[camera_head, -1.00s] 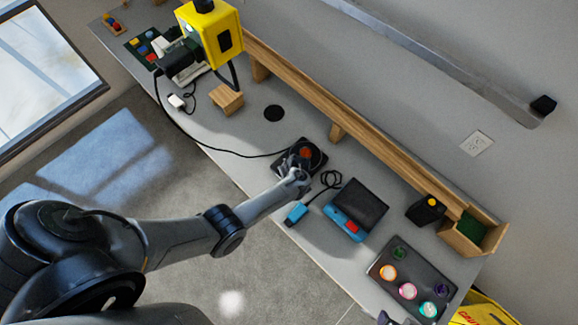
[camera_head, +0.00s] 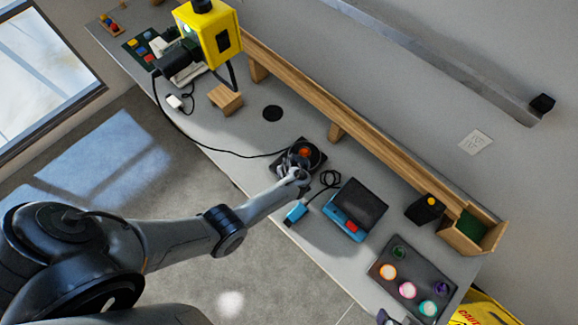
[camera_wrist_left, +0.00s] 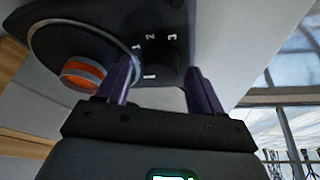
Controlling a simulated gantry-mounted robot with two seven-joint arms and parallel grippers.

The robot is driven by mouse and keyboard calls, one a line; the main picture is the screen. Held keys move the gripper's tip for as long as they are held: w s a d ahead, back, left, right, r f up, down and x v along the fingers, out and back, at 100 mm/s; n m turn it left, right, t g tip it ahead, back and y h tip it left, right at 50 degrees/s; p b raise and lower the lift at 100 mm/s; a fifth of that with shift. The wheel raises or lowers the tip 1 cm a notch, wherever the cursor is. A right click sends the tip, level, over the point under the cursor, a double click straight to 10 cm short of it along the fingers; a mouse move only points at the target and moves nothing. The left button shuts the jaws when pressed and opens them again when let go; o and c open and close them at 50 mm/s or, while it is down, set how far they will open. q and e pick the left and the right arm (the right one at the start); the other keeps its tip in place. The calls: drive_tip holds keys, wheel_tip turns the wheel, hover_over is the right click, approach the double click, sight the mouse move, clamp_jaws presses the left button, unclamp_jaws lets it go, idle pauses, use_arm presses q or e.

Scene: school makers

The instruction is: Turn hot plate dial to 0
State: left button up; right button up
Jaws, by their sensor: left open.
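The hot plate is a small black unit on the bench, with a round orange-centred top (camera_head: 303,154) in the head view. In the left wrist view its dark control face (camera_wrist_left: 182,22) carries the pale marks 1, 2 and 3. A dark dial (camera_wrist_left: 162,62) seems to sit by these marks, but it blends with the black face. An orange-and-grey banded piece (camera_wrist_left: 83,75) shows at left. My left gripper (camera_head: 299,177) is at the hot plate's near side. Its two purple fingers are apart (camera_wrist_left: 160,88), either side of the dial area; contact cannot be told. My right gripper does not show.
A yellow machine (camera_head: 215,35) stands at the far left. A wooden rail (camera_head: 300,88) runs along the back. A tray of coloured jars (camera_head: 408,292) lies right.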

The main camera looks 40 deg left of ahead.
use_arm(q)
drive_tip(key=p+v, duration=0.3)
drive_tip(key=v, duration=0.7)
drive_tip(key=shift+r, duration=0.35)
drive_tip(key=s+a+f+m+g+p, duration=0.1)
drive_tip(key=s+a+f, duration=0.1)
drive_tip(key=s, duration=0.7)
drive_tip(key=s+a+f+m+p, duration=0.1)
drive_tip(key=s+f, duration=0.1)
drive_tip(key=s, duration=0.7)
drive_tip(key=d+r+m+t+h, duration=0.1)
drive_tip(key=r+m, duration=0.3)
drive_tip(key=r, duration=0.4)
drive_tip(key=s+d+r+m+t+h, duration=0.1)
drive_tip(key=d+r+m, duration=0.3)
drive_tip(key=r, duration=0.5)
drive_tip(key=s+d+r+m+t+h, duration=0.1)
drive_tip(key=d+r+m+h, duration=0.1)
drive_tip(key=r, duration=0.7)
drive_tip(key=shift+s+d+r+m, duration=0.25)
drive_tip(key=shift+d+m, duration=0.35)
drive_tip(key=shift+m, duration=0.6)
